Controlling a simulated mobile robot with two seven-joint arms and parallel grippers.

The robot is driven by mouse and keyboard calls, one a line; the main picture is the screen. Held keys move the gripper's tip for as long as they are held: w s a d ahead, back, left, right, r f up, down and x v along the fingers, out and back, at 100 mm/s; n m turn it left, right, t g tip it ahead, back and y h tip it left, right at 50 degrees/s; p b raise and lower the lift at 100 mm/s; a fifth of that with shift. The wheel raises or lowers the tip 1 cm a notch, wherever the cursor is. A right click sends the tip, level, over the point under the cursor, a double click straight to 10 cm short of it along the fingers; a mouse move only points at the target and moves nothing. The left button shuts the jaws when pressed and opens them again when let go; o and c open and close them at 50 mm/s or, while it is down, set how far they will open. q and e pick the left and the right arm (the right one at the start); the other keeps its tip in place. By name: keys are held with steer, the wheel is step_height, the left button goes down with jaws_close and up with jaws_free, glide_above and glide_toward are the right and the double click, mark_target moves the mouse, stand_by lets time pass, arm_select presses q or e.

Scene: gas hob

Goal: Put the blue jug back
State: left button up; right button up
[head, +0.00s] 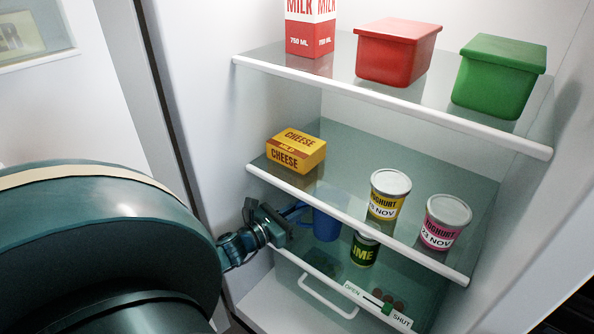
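The blue jug (327,224) stands upright or nearly so inside the fridge, below the middle shelf, and shows partly through the glass behind the shelf's white front edge. Its blue handle (297,210) points left, towards my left gripper (287,219). My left gripper reaches in from the left, with its fingers at or very close to the handle. The fingertips are small and dark, so I cannot tell whether they are closed on the handle. Whether the jug's base rests on the surface below is hard to tell. My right gripper is not in view.
A dark lime tin (364,252) stands right of the jug. The middle shelf (345,205) above holds a cheese box (296,150) and two yoghurt pots (388,194). A drawer with a white handle (326,298) and an open/shut slider (378,304) lies below.

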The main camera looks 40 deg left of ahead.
arm_select(q)
steer(key=o, duration=0.4)
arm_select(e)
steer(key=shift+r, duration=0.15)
arm_select(q)
steer(key=shift+r, duration=0.15)
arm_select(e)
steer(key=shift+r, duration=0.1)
